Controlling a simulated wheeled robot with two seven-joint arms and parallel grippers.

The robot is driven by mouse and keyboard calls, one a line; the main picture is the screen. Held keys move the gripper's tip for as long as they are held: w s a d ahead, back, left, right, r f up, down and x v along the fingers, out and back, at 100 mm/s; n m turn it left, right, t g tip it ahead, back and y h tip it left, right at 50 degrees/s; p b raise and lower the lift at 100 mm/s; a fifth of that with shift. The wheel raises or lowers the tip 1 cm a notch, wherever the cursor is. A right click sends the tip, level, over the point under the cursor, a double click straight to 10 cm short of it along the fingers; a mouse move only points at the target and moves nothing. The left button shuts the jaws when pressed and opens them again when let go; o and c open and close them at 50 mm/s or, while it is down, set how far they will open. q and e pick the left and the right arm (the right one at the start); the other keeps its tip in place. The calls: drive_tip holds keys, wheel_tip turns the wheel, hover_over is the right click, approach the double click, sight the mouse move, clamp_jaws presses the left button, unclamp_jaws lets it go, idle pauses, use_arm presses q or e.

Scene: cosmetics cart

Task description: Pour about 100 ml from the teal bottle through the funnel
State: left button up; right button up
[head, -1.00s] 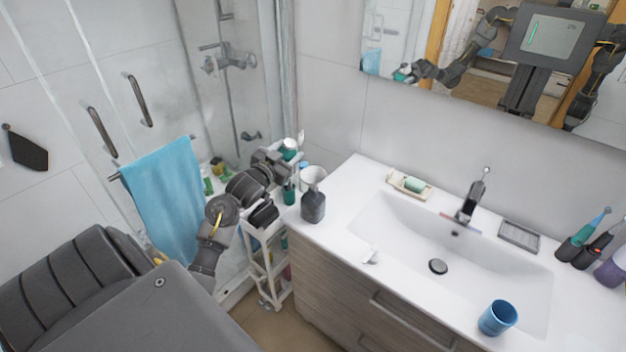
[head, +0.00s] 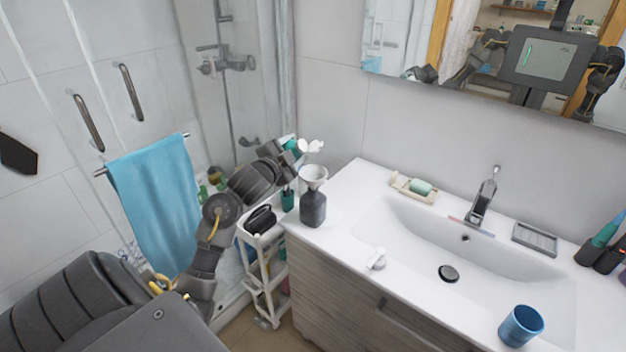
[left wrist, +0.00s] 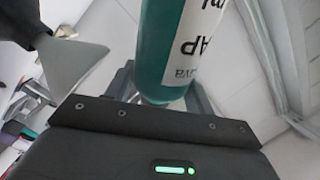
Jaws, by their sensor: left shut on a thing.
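My left gripper (head: 284,152) is shut on the teal bottle (head: 291,143), above the cart at the left end of the counter. In the left wrist view the teal bottle (left wrist: 160,50) shows large, with dark lettering on a white label. Its mouth is out of that view, and I cannot tell how far it is tilted. The pale funnel (head: 313,176) sits upright in the neck of a dark grey bottle (head: 313,209) on the counter corner. The funnel also shows left of the teal bottle in the left wrist view (left wrist: 68,66), apart from it. My right gripper is not in view.
A white cart (head: 268,262) stands left of the counter, with a teal cup (head: 288,199) on top. A soap dish (head: 412,189), sink basin (head: 420,235) and blue cup (head: 521,326) lie to the right.

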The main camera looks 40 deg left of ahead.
use_arm(q)
drive_tip(key=shift+f+m+b, duration=0.1)
drive_tip(key=shift+m+b, duration=0.5)
drive_tip(key=shift+b, duration=0.05)
drive_tip(key=shift+r+m+b, duration=0.4)
drive_tip(key=shift+m+b, duration=0.2)
drive_tip(key=shift+m, duration=0.3)
drive_tip(key=shift+w+d+r+m+y+b, duration=0.1)
drive_tip(key=shift+d+r+m+y+b, duration=0.35)
drive_tip(key=shift+m, duration=0.35)
drive_tip(key=shift+f, duration=0.15)
drive_tip(key=shift+f+m+b, duration=0.15)
drive_tip(key=shift+m+b, duration=0.15)
drive_tip(key=shift+b, duration=0.25)
drive_tip(key=shift+d+f+m+b, duration=0.1)
drive_tip(key=shift+f+m+b, duration=0.05)
drive_tip(key=shift+m+b, duration=0.2)
drive_tip(key=shift+f+b, duration=0.15)
drive_tip(key=shift+b, duration=0.2)
drive_tip(key=shift+m, duration=0.25)
